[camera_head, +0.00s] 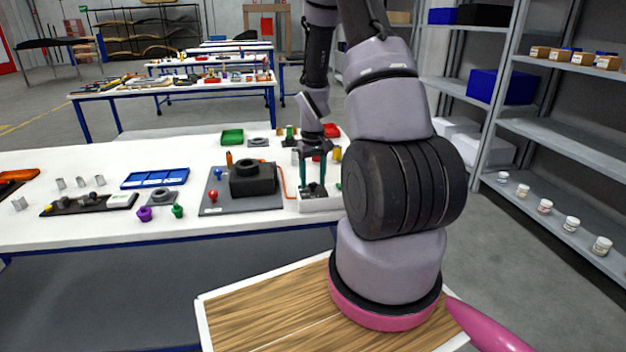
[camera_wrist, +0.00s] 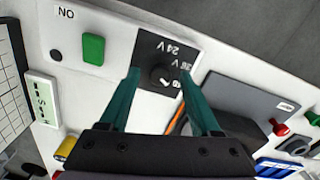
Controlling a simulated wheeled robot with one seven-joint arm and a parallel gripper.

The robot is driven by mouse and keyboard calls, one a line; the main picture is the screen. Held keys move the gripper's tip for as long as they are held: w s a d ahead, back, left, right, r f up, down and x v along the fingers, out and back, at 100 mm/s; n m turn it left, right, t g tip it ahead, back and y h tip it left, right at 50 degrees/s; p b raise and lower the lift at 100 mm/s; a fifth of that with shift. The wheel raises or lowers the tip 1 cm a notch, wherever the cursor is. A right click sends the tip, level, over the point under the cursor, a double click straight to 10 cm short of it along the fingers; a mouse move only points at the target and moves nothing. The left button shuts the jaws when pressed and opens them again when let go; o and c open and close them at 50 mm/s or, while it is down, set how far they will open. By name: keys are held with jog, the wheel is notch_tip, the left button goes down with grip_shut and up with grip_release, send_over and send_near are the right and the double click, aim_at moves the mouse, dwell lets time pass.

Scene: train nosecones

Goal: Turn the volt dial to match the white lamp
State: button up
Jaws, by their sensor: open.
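In the head view the white box (camera_head: 320,204) stands at the table's right end. My gripper (camera_wrist: 159,77) has its two teal fingers apart, one on each side of the dial. Whether they touch it cannot be told. In the head view my gripper (camera_head: 312,184) points down over the box and hides most of its top. I cannot make out a white lamp in either view.
A green switch (camera_wrist: 93,49) sits beside the dial panel. A grey board (camera_head: 245,207) with a black block (camera_head: 253,179) and a red knob (camera_head: 213,196) lies left of the box. A blue tray (camera_head: 155,178) is farther left. An orange cable runs near the box.

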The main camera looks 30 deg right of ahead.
notch_tip(320, 180, up, 11)
dwell(0.4)
jog(key=shift+f, duration=0.15)
notch_tip(320, 180, up, 18)
jog(key=m+t, duration=0.2)
jog(key=t, duration=0.2)
send_over(313, 183)
jog(key=s+a, duration=0.8)
jog(key=s+a+r+m+t+y, duration=0.1)
jog(key=s+a+r+t+y, duration=0.1)
jog(key=s+a+r, duration=0.3)
jog(key=s+r+t, duration=0.1)
jog(key=s+r, duration=0.2)
jog(key=s, duration=0.3)
jog(key=shift+s+a+r+m, duration=0.15)
jog(key=shift+s+r+m, duration=0.05)
jog(key=shift+s+m, duration=0.2)
